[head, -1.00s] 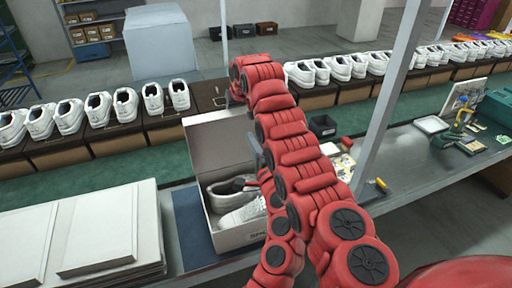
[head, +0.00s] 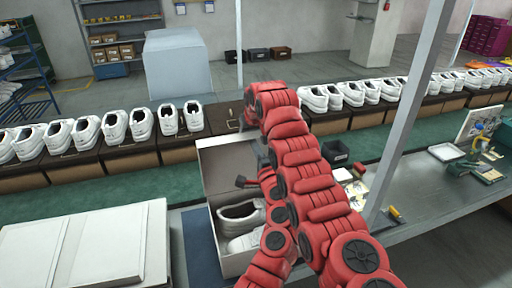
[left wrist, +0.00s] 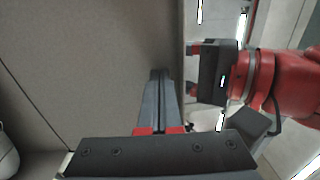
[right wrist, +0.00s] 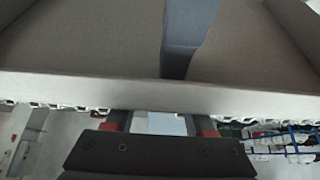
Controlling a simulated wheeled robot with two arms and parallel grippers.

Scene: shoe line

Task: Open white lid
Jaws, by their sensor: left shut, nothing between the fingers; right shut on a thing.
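The shoebox (head: 214,247) stands open on the bench. Its lid (head: 219,172) is raised at the back edge, grey-brown on the side facing me. White shoes (head: 240,216) lie inside the box. My left gripper (head: 242,182) is shut and empty in front of the raised lid, above the shoes; its narrow fingers (left wrist: 160,100) show against the board in the left wrist view. My right gripper (left wrist: 192,70) is at the lid's edge, its fingers shut on the rim (right wrist: 160,92) in the right wrist view. In the head view my arm hides the right gripper and the box's right part.
White flat boards (head: 95,240) lie stacked left of the box. A row of white shoes on boxes (head: 110,128) runs behind along the green conveyor belt (head: 100,192). A metal post (head: 410,120) and a black bin (head: 335,152) stand to the right.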

